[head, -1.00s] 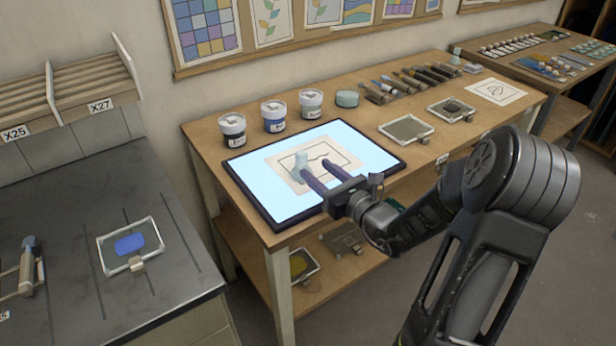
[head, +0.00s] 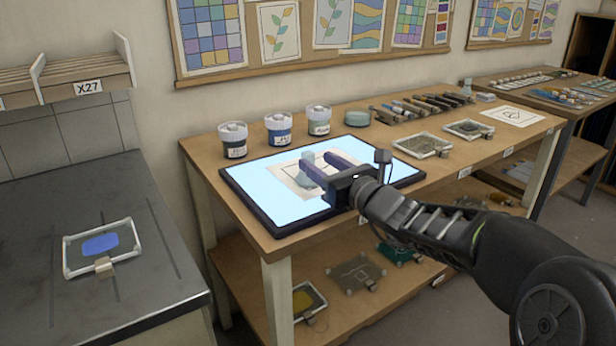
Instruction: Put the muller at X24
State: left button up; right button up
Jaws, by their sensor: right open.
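A pale teal glass piece that looks like the muller (head: 307,158) stands on the lit light pad (head: 240,193), over a paper with a line drawing. My right gripper (head: 324,164) is open above the pad, its two dark fingers pointing toward the back left. The left finger covers the lower part of the glass piece. I cannot tell whether the piece is between the fingers or beside them. A similar pale glass piece (head: 467,87) stands at the far end of the table. No X24 label is in view. My left gripper is not in view.
Paint jars (head: 278,129) and a round teal tub (head: 357,117) line the back of the table, with several tools right of them. A framed blue sample (head: 100,243) lies on the dark counter (head: 150,290). A rack labelled X27 (head: 87,87) hangs above it.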

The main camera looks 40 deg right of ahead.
jog(key=shift+w, duration=1.3)
jog(key=shift+w, duration=0.1)
jog(key=w, duration=0.5)
jog(key=shift+d, duration=0.1)
jog(key=shift+c, duration=0.5)
grip_shut()
